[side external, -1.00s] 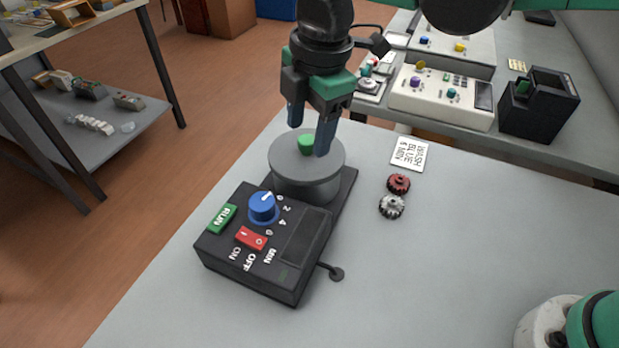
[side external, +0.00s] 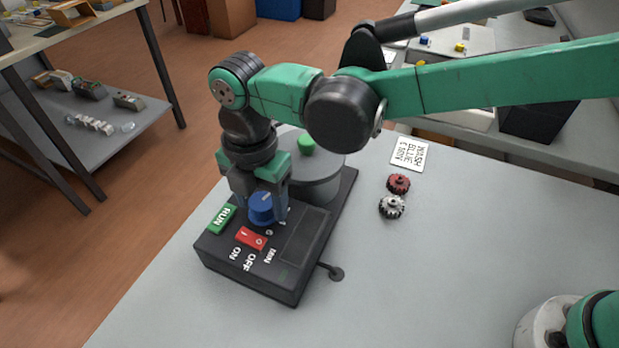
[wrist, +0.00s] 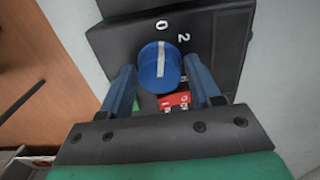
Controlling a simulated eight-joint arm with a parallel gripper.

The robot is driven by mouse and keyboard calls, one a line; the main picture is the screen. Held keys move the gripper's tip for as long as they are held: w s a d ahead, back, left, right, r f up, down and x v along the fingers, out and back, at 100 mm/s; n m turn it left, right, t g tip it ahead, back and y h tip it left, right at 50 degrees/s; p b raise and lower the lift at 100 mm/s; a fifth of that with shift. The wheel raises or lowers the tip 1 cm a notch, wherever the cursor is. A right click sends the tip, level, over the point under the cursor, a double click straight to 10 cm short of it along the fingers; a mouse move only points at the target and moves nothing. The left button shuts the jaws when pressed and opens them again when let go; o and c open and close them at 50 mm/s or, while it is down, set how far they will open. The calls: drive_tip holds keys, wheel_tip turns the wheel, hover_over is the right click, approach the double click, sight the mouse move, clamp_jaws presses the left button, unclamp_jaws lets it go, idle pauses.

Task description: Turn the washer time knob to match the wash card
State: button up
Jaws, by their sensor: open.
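The blue time knob (side external: 262,208) sits on the dark washer control box (side external: 250,280). In the wrist view the knob (wrist: 152,68) has a white line pointing about at the 0, with the 2 to its right. My gripper (side external: 262,215) is open over the box, its fingers pointing down on either side of the knob. In the wrist view my gripper (wrist: 160,68) shows gaps between fingers and knob. The wash card (side external: 409,153) lies on the table and reads WASH BLUE 6 MIN. The higher numbers of the dial are partly hidden by my gripper.
The green RUN button (side external: 220,218) and red ON/OFF switch (side external: 251,238) are close to the knob. Behind stands the round grey washer drum (side external: 318,185) with a green piece (side external: 306,145) on top. A red gear (side external: 398,184) and a silver gear (side external: 391,207) lie right. The front table is clear.

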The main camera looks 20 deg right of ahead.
clamp_jaws()
drive_tip(key=shift+m, duration=0.3)
drive_tip(key=m, duration=1.1)
drive_tip(key=shift+m, duration=0.4)
drive_tip(key=m, duration=1.1)
drive_tip(key=shift+m, duration=0.3)
